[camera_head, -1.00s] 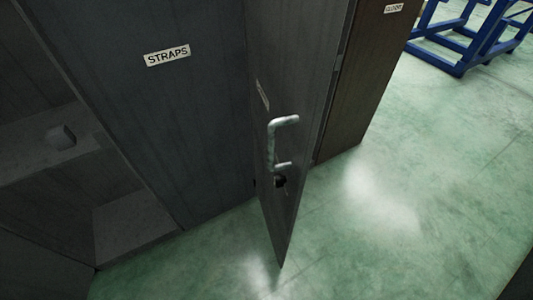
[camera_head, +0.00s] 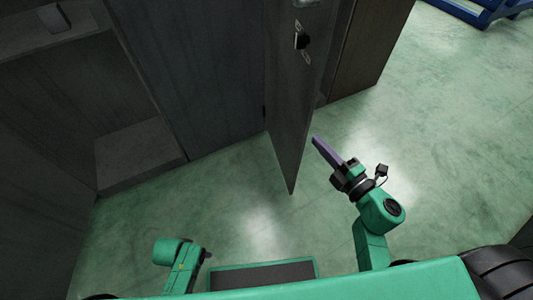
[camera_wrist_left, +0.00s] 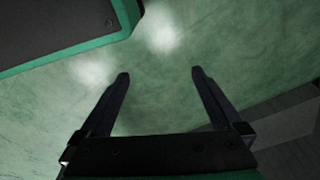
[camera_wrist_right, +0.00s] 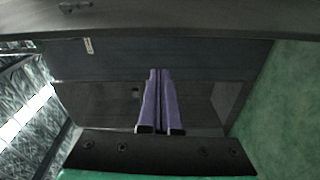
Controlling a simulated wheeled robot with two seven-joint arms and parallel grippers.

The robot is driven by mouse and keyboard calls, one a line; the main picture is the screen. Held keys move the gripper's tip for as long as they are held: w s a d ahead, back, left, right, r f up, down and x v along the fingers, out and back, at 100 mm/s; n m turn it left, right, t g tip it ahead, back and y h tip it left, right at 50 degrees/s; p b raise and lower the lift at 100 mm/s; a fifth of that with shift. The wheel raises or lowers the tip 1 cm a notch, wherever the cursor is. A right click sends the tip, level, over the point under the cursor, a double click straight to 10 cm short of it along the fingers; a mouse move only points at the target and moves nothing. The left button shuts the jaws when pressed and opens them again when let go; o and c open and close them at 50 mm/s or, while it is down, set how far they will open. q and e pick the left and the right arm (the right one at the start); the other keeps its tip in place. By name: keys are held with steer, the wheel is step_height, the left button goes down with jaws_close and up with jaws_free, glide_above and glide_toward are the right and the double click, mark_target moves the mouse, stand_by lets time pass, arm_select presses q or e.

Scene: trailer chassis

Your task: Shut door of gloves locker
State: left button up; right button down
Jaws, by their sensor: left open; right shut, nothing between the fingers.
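A dark locker door (camera_head: 293,110) stands open in the head view, jutting toward me. A lock with a key (camera_head: 301,40) is on its face; the handle is mostly cut off at the top edge. No readable label shows now, so I cannot confirm it is the gloves door. My right gripper (camera_head: 315,140) has purple fingers, shut and empty, low on the handle-face side of the door, with no clear contact. They also show shut in the right wrist view (camera_wrist_right: 156,72), before dark panels. My left gripper (camera_wrist_left: 160,75) is open and empty above the floor.
An open locker compartment (camera_head: 140,152) with a shelf (camera_head: 75,38) and a small grey object is at the left. A closed locker front (camera_head: 200,75) stands beside the door. A blue frame (camera_head: 478,12) is at top right. Green floor (camera_head: 440,130) is clear on the right.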

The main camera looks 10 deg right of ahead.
mark_target(308, 117)
steer(key=shift+n+g+y, duration=0.3)
steer(key=shift+n+y, duration=0.1)
steer(key=shift+n, duration=0.4)
steer(key=x, duration=0.3)
steer(key=d+x, duration=0.1)
steer(key=x, duration=0.2)
steer(key=w+r+x, duration=0.1)
steer(key=x, duration=0.2)
steer(key=shift+d, duration=0.35)
arm_select(q)
steer(key=shift+w+d+r, duration=0.1)
steer(key=shift+w+r, duration=0.15)
steer(key=shift+r, duration=0.2)
steer(key=shift+w+d+r, duration=0.1)
steer(key=shift+w+r, duration=0.1)
steer(key=shift+r, duration=0.25)
arm_select(e)
steer(key=shift+d+r, duration=0.1)
steer(key=shift+d, duration=0.3)
steer(key=shift+d, duration=0.1)
